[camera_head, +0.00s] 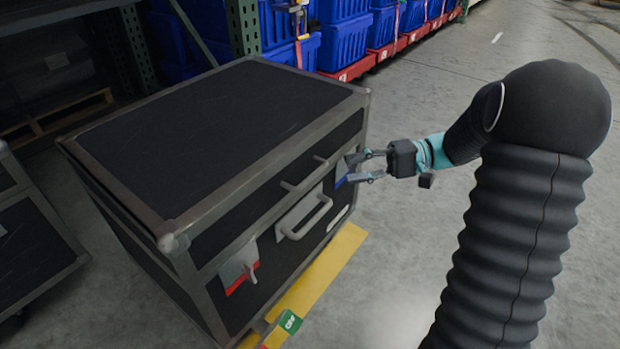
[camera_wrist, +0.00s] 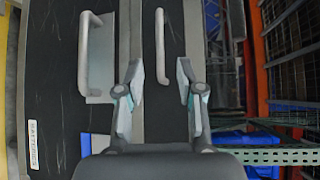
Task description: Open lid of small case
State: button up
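The case (camera_head: 205,150) is a black box with grey metal edges, and its lid (camera_head: 220,120) lies shut on top. A thin grey lid handle (camera_head: 290,184) is on the lid's front side; it also shows in the wrist view (camera_wrist: 160,45). A larger grey handle (camera_head: 303,216) sits below it, at left in the wrist view (camera_wrist: 87,55). A red-marked latch (camera_head: 240,272) and a blue-marked latch (camera_head: 342,174) flank the handles. My gripper (camera_head: 360,168) is open and empty by the blue-marked latch. In the wrist view its spread fingers (camera_wrist: 159,72) straddle the line of the lid handle; contact cannot be told.
Another black case (camera_head: 30,245) stands close at left. Blue totes (camera_head: 345,40) on red bases (camera_head: 350,70) and a green rack (camera_head: 243,25) stand behind. A yellow floor strip (camera_head: 325,275) runs along the case's front. The floor at right is open.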

aim_at(315, 177)
jog(key=a, duration=0.3)
jog(key=s+a+f, duration=0.1)
jog(key=a, duration=0.6)
jog(key=shift+s+f+b, duration=0.15)
jog(key=shift+f+b, duration=0.1)
jog(key=shift+b, duration=0.15)
jog(key=shift+c, duration=0.2)
grip_shut()
